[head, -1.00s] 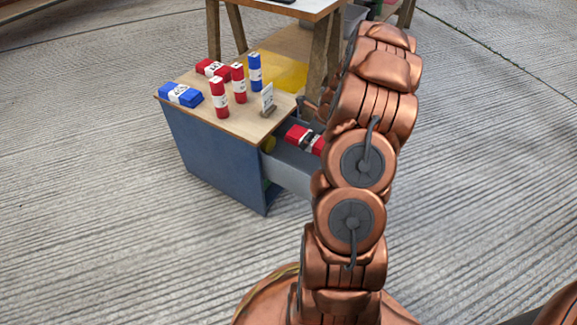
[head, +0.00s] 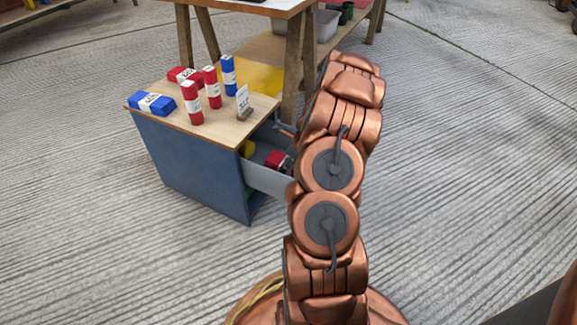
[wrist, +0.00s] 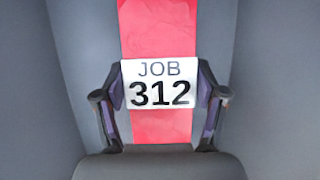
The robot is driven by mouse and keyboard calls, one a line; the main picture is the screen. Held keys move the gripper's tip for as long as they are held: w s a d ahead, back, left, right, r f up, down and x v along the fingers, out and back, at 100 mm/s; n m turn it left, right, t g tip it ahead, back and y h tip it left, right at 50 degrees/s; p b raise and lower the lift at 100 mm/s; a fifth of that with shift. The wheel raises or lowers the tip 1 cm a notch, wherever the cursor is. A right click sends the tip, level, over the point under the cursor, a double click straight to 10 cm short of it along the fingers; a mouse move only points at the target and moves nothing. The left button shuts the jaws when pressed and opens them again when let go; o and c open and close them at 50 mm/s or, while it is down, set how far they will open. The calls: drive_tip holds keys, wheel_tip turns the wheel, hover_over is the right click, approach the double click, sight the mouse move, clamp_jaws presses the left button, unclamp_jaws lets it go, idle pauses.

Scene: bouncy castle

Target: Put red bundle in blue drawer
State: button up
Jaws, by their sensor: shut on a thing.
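A red bundle (wrist: 157,30) with a white "JOB 312" label fills the middle of the wrist view. My gripper (wrist: 160,95) has one finger on each side of it and is shut on it at the label. Grey drawer walls lie left and right of the bundle. In the head view, the red bundle (head: 277,159) is low within the open drawer (head: 268,181) of the blue cabinet (head: 195,170). My arm hides the rest of the bundle and most of the gripper. I cannot tell whether the bundle touches the drawer bottom.
On the cabinet's wooden top (head: 205,127) stand red bundles (head: 192,104) and a blue bundle (head: 228,76); another blue bundle (head: 152,103) lies flat. A small sign (head: 243,103) stands near the drawer-side edge. A wooden table (head: 240,8) is behind.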

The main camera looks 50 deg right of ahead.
drive_tip(key=shift+f, duration=0.1)
drive_tip(key=o, duration=1.4)
drive_tip(key=shift+c, duration=0.2)
drive_tip(key=shift+f, duration=0.1)
drive_tip(key=shift+d, duration=0.1)
drive_tip(key=p+v, duration=0.6)
drive_tip(key=v, duration=0.6)
drive_tip(key=s+a+r+n+g+y, duration=0.1)
drive_tip(key=a+r+n, duration=0.35)
drive_tip(key=a, duration=0.45)
drive_tip(key=s+a+r+n+g, duration=0.1)
drive_tip(key=a+r+n, duration=0.4)
drive_tip(key=a, duration=0.4)
drive_tip(key=a+r+n+g+y, duration=0.1)
drive_tip(key=a+r+n, duration=0.2)
drive_tip(key=a+n, duration=0.45)
drive_tip(key=s+a+r+n+g+h, duration=0.1)
drive_tip(key=s+a+r+n+g, duration=0.3)
drive_tip(key=s+a+n, duration=0.6)
drive_tip(key=s+a+r+n+h, duration=0.2)
drive_tip(key=s+n, duration=0.3)
drive_tip(key=s, duration=1)
drive_tip(key=shift+a+r+n+g, duration=0.4)
drive_tip(key=shift+a+r, duration=0.05)
drive_tip(key=shift+a, duration=0.25)
